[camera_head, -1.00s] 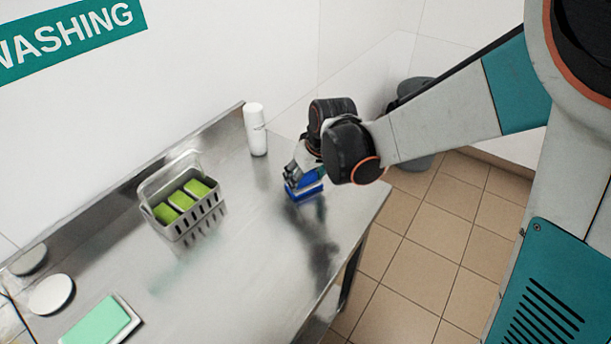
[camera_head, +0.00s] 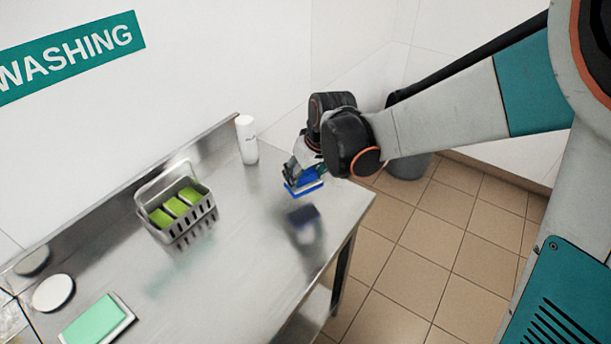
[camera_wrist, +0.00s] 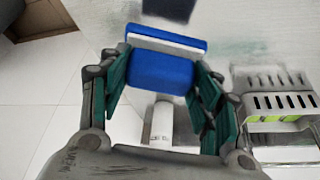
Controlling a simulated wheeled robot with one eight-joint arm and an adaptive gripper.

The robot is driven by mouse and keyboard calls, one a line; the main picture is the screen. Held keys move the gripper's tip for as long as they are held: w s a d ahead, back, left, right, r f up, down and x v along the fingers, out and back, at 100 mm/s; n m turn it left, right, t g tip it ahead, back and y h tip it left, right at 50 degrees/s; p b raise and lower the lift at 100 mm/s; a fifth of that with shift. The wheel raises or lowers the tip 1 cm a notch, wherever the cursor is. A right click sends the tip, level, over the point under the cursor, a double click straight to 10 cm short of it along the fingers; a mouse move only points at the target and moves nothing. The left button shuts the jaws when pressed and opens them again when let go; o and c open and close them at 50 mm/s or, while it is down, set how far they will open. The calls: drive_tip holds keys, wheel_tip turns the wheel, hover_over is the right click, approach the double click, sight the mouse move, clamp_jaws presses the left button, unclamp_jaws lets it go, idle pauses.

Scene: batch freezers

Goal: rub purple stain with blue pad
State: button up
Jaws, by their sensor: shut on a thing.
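My gripper (camera_head: 297,172) is shut on the blue pad (camera_head: 304,187). The pad is held above the right end of the steel table (camera_head: 250,255), with its dark reflection showing separately below it. In the wrist view, the pad's blue block (camera_wrist: 160,70) sits between the two green fingers, with a pale layer and a blue strip beyond it. I cannot make out a purple stain in either view; the pad and gripper hide part of the tabletop.
A grey basket (camera_head: 181,234) with green sponges stands left of the gripper. A white bottle (camera_head: 247,140) stands at the table's back edge. A white disc (camera_head: 53,293) and a green pad on a tray (camera_head: 125,324) lie front left. A grey bin (camera_head: 408,167) stands beyond the table.

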drive_tip(key=shift+r+p, duration=0.7)
drive_tip(key=shift+r, duration=0.6)
